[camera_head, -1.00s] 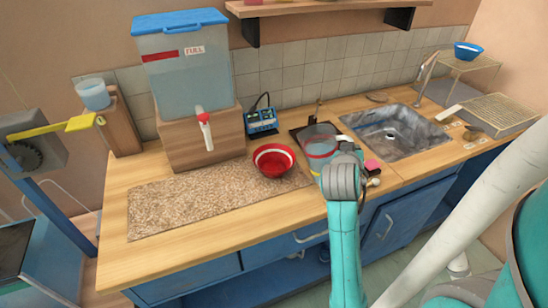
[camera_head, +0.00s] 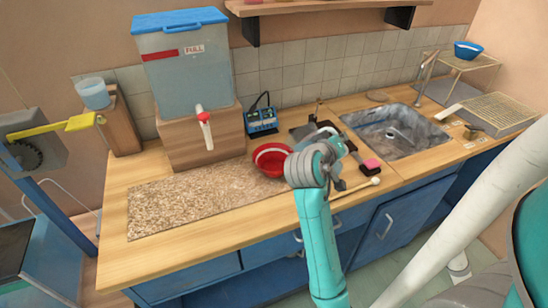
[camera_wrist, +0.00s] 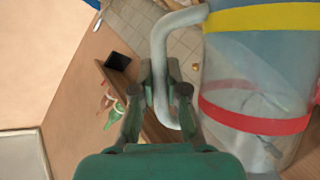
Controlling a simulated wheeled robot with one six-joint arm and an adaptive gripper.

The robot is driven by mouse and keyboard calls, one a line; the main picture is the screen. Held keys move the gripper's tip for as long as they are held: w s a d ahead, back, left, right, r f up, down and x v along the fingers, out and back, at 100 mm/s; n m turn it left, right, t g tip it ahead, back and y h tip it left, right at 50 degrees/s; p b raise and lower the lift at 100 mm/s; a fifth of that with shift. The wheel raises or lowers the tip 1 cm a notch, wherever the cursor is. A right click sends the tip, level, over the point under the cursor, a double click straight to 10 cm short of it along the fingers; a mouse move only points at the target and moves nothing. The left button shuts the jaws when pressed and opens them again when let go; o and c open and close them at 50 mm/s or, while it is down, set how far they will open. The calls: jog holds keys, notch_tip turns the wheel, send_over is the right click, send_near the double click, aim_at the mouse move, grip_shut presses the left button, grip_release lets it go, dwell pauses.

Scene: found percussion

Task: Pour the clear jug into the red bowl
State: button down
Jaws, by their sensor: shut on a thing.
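The clear jug (camera_wrist: 258,65) has a yellow band and a red band and fills the right of the wrist view. My gripper (camera_wrist: 160,88) is shut on its pale handle (camera_wrist: 165,50). In the head view the jug (camera_head: 322,136) is mostly hidden behind my wrist and looks tilted, just right of the red bowl. The red bowl (camera_head: 268,162) sits upright on the counter at the right end of the speckled mat. My wrist covers part of its right side. I cannot see whether anything flows from the jug.
A large blue-lidded water tank (camera_head: 185,70) with a red tap stands on a wooden block behind the mat (camera_head: 190,200). A small blue device (camera_head: 262,122) is behind the bowl. A mallet (camera_head: 362,185) and a pink block (camera_head: 371,165) lie right, before the sink (camera_head: 395,135).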

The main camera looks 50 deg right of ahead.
jog(key=shift+w+a+r+n+g+h+p, duration=0.15)
jog(key=shift+w+r+n+g+h+p, duration=0.15)
jog(key=shift+w+n, duration=0.2)
jog(key=shift+w+a+r+n+g+h+p, duration=0.1)
jog(key=shift+w+a+n+g+p, duration=0.1)
jog(key=shift+w+n+p, duration=0.3)
dwell(1.7)
jog(key=shift+w+a+r+n+g+h+p, duration=0.2)
jog(key=shift+w+r+n+g+h+p, duration=0.15)
jog(key=shift+w+r+n+p, duration=0.45)
dwell(4.2)
